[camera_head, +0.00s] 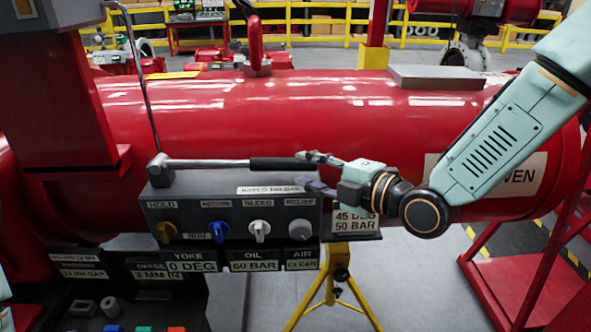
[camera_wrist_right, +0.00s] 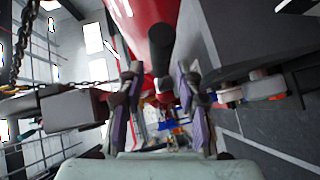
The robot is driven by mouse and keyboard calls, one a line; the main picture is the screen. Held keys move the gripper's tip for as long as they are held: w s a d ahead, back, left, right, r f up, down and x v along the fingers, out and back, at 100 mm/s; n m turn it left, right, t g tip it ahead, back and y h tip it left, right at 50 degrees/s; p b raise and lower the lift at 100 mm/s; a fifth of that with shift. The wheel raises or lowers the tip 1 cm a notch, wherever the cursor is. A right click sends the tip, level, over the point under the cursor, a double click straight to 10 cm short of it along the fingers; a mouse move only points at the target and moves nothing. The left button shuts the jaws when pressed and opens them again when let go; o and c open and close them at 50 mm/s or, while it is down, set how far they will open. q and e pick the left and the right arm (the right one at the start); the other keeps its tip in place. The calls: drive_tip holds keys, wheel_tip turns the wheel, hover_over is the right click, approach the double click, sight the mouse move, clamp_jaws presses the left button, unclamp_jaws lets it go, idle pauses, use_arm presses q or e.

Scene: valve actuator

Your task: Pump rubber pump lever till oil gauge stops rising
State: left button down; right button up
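The pump lever (camera_head: 205,162) is a grey rod with a black rubber grip (camera_head: 275,164). It lies nearly level above the grey control box (camera_head: 165,210). My right gripper (camera_head: 316,172) is at the grip's right end, its fingers apart. In the right wrist view the dark round grip end (camera_wrist_right: 188,45) shows ahead of and just above the gap of my right gripper (camera_wrist_right: 160,92), whose purple pads are apart; contact cannot be told. The oil readout (camera_head: 254,266) on the box's lower front reads 60 BAR. My left gripper is not in view.
The box front has an orange knob (camera_head: 166,232), a blue knob (camera_head: 220,231), a white knob (camera_head: 259,230) and a grey knob (camera_head: 300,230). A plate (camera_head: 355,222) reads 45 DEG, 50 BAR. A large red cylinder (camera_head: 350,110) lies behind. A yellow tripod (camera_head: 335,290) stands below.

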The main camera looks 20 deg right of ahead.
sight(293, 167)
drive_tip(key=shift+x, duration=1.9)
drive_tip(key=shift+w+f, duration=0.1)
clamp_jaws()
